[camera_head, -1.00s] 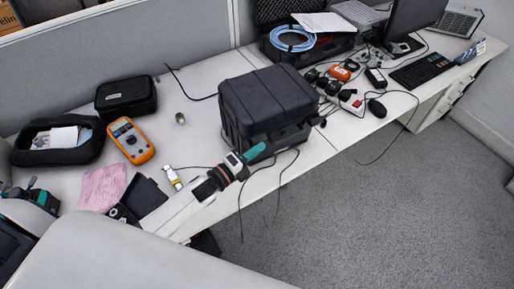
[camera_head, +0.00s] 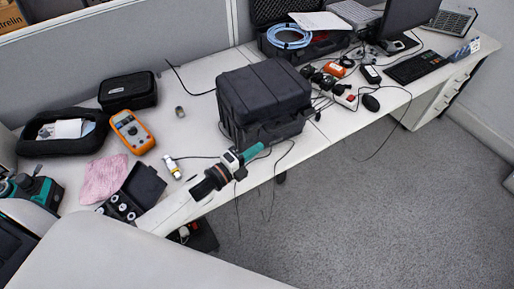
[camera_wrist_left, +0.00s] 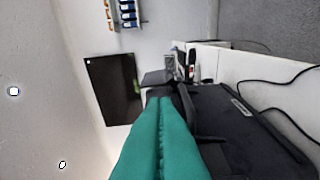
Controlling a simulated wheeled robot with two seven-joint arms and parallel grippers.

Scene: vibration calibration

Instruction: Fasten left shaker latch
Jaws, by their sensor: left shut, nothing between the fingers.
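The black hard case (camera_head: 262,95), the likely shaker, stands closed on the desk, its lid down. It also fills the right of the left wrist view (camera_wrist_left: 235,115). My left gripper (camera_head: 258,149), with teal fingers, is shut and empty at the case's lower front left corner. In the left wrist view its fingers (camera_wrist_left: 165,105) lie together, pointing toward the case's near side. I cannot tell whether they touch the case. The left latch is too small and dark to make out, so its state is unclear. My right gripper is not in view.
Cables hang over the desk's front edge near the case. An orange multimeter (camera_head: 132,131), a pink cloth (camera_head: 103,179) and a small open black box (camera_head: 122,208) lie to the left. A power strip (camera_head: 345,98) lies to the right. Carpeted floor (camera_head: 360,215) is clear.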

